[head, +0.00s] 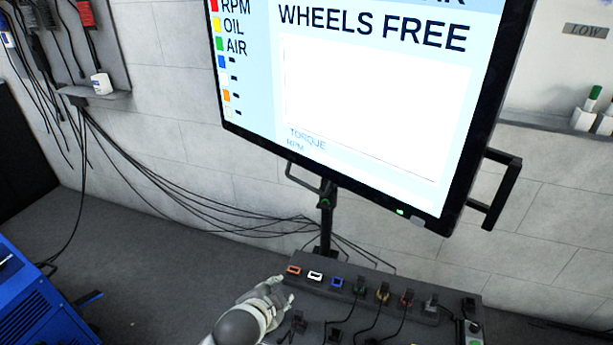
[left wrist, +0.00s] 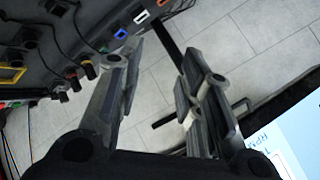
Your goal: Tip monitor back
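The monitor (head: 360,110) is a large black-framed screen reading "WHEELS FREE", tilted in the head view. It sits on a black post (head: 326,215), with a bar handle (head: 305,180) under its lower edge and another handle (head: 500,190) at its right side. In the left wrist view, part of the screen (left wrist: 290,140) shows at lower right. My left gripper (head: 284,292) is low, beside the console and below the monitor, apart from it. In the left wrist view its fingers (left wrist: 163,58) are spread and empty, with the post seen beyond them. My right gripper is not in view.
A grey console (head: 450,285) with coloured sockets and plugged cables lies below the monitor. Loose cables (head: 200,205) hang along the block wall. A blue machine (head: 40,310) stands at lower left. Grey floor is clear between it and the console.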

